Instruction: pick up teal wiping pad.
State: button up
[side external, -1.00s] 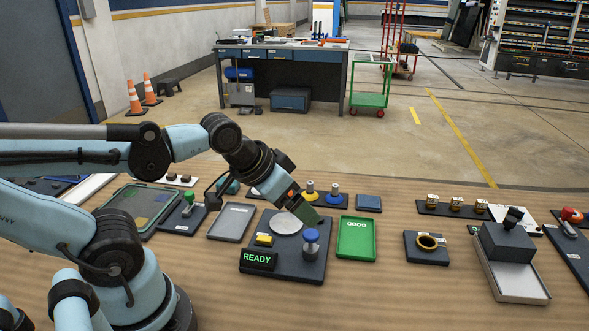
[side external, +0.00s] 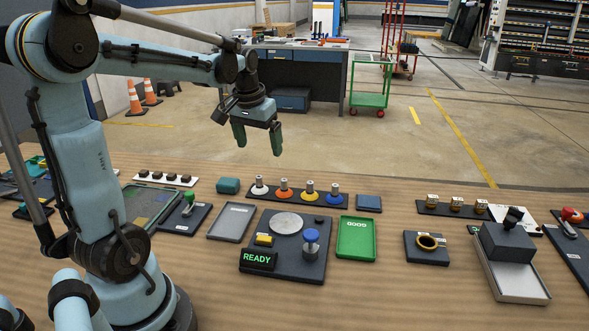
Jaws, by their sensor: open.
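The teal wiping pad (side external: 229,185) is a small teal block lying on the wooden table, behind the grey tray and left of the row of coloured knobs. My gripper (side external: 258,145) is raised above the back of the table, higher than the pad and a little to its right in the picture. Its two green fingers point down, spread apart, with nothing between them. The pad is in full view and apart from the gripper.
A knob rack (side external: 297,193) stands right of the pad. A dark blue block (side external: 369,203) lies farther right. Air around the gripper looks clear.

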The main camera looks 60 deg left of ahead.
jog(key=s+a+f+n+g+h, duration=0.1)
jog(key=s+a+f+n+g, duration=0.2)
jog(key=a, duration=1)
jog(key=t, duration=0.1)
send_over(228, 179)
notch_tip(228, 179, down, 7)
jog(key=shift+f, duration=0.1)
jog(key=shift+d+f, duration=0.15)
jog(key=shift+f, duration=2.7)
jog(key=shift+c, duration=0.2)
jog(key=c, duration=1.2)
jog(key=shift+r, duration=0.2)
